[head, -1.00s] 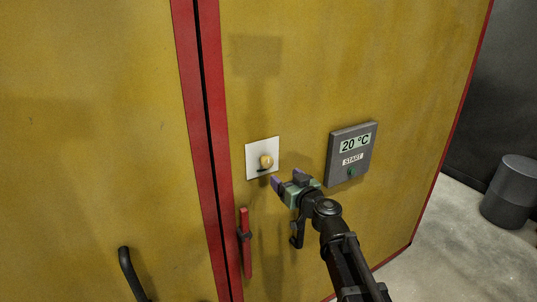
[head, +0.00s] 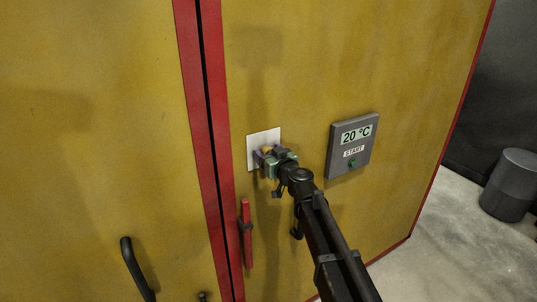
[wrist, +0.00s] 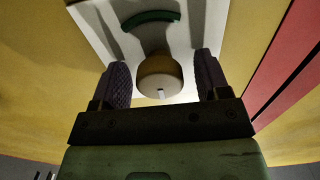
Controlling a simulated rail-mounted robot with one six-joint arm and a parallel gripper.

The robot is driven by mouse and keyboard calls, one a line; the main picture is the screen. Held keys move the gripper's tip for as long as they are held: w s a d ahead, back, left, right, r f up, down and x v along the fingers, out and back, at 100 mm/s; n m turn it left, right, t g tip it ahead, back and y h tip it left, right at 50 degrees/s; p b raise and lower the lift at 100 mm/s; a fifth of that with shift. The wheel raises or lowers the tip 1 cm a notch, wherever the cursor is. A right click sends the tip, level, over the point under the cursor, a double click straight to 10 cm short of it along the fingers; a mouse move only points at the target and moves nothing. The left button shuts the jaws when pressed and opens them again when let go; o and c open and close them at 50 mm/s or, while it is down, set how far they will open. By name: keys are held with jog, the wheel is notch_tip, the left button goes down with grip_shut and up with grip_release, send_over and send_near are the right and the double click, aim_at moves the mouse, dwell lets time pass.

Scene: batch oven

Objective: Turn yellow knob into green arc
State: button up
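The yellow knob (wrist: 160,75) sits on a white plate (head: 262,136) on the yellow oven front. In the wrist view it is between the two fingers of my gripper (wrist: 162,82), with a gap on each side. A small white mark shows on the knob's near edge, at the bottom of that view. The green arc (wrist: 151,19) is on the plate at the top of the wrist view, on the opposite side of the knob from the mark. In the head view my gripper (head: 267,155) covers the lower plate and most of the knob; the arc is hidden there.
A red handle (head: 246,240) stands below the plate beside the red door edge. A black handle (head: 135,270) is lower left. A grey bin (head: 509,187) stands far right.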

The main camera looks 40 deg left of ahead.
jog(key=c, duration=0.9)
jog(key=shift+m, duration=0.3)
